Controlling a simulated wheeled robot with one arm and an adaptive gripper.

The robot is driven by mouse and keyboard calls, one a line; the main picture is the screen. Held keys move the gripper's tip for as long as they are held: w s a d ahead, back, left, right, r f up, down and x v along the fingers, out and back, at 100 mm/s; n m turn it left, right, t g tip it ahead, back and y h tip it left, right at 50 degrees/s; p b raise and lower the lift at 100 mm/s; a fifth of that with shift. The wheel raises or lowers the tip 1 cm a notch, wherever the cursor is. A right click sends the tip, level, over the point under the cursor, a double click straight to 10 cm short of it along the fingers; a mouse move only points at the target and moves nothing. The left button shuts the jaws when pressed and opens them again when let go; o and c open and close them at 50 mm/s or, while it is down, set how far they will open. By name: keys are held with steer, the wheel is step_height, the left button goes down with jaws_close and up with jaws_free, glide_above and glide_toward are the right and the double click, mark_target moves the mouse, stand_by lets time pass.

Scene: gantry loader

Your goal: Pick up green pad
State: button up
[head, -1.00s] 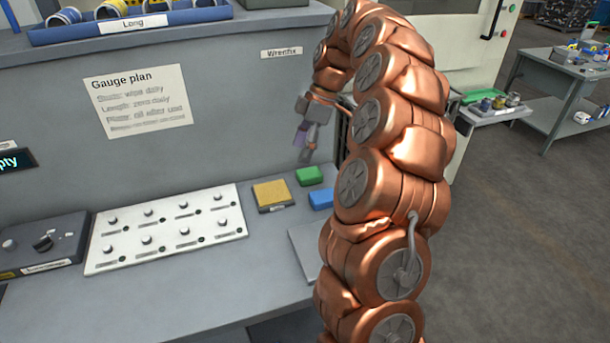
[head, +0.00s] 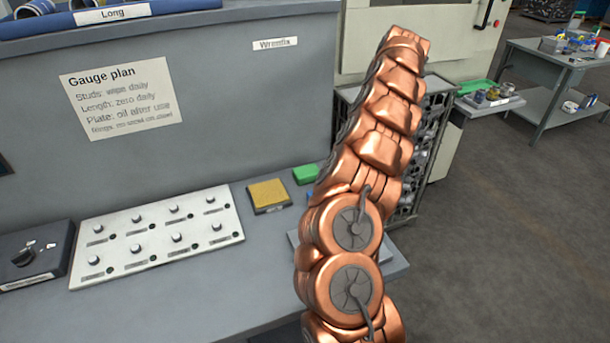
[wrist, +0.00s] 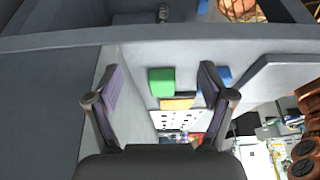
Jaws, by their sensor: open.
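The green pad (head: 306,174) lies on the grey bench near the upright back panel, right of the yellow pad (head: 268,195), its right part close to my arm's outline. In the wrist view the green pad (wrist: 161,81) shows between the two fingers of my gripper (wrist: 160,86). The gripper is open with nothing between its fingers at their own depth; the gap to the pad is hard to judge. In the head view my arm hides the gripper.
A blue pad (wrist: 223,76) lies beside the green one, partly behind the right finger. A white panel with knobs (head: 158,236) and a dark control box (head: 36,255) stand to the left. A back panel (head: 230,110) rises behind the pads. A wire rack (head: 432,130) stands at right.

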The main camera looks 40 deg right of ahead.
mark_target(307, 170)
steer(key=shift+w+a, duration=0.25)
steer(key=shift+a, duration=0.65)
steer(key=shift+w+a, duration=0.2)
steer(key=shift+a, duration=0.65)
steer(key=shift+w+a, duration=0.25)
steer(key=shift+a, duration=0.65)
steer(key=shift+w+a+p, duration=0.2)
steer(key=shift+a, duration=0.6)
steer(key=shift+w+a+p, duration=0.2)
steer(key=shift+w+a, duration=0.05)
steer(key=shift+a, duration=0.6)
steer(key=shift+w+a+p, duration=0.2)
steer(key=shift+a, duration=0.6)
steer(key=shift+p+x, duration=0.55)
steer(key=shift+x, duration=2.05)
steer(key=shift+c, duration=0.3)
steer(key=c, duration=1)
steer(key=shift+r, duration=0.2)
